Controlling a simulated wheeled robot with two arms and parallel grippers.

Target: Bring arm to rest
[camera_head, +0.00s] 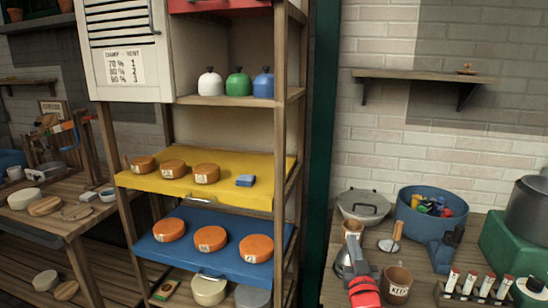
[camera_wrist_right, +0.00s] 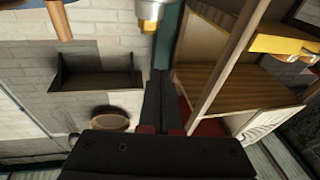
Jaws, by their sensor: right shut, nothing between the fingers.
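My right gripper (camera_head: 356,254) is low in the head view, at the near edge of the wooden counter, with a red band on its wrist. Its dark fingers are together and hold nothing. In the right wrist view the fingers (camera_wrist_right: 160,92) point up the picture, closed, with a white wall and wooden shelves behind them. Close by in the head view, a brown cup (camera_head: 397,284) stands right of the gripper. My left gripper is in neither view.
The counter is crowded: a lidded pot (camera_head: 365,206), a blue tub (camera_head: 410,222) of colourful items, a green box (camera_head: 505,245) and a rack of small jars (camera_head: 470,290). A tall shelf left of it holds orange cheeses on a yellow tray (camera_head: 140,182) and a blue tray (camera_head: 200,262).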

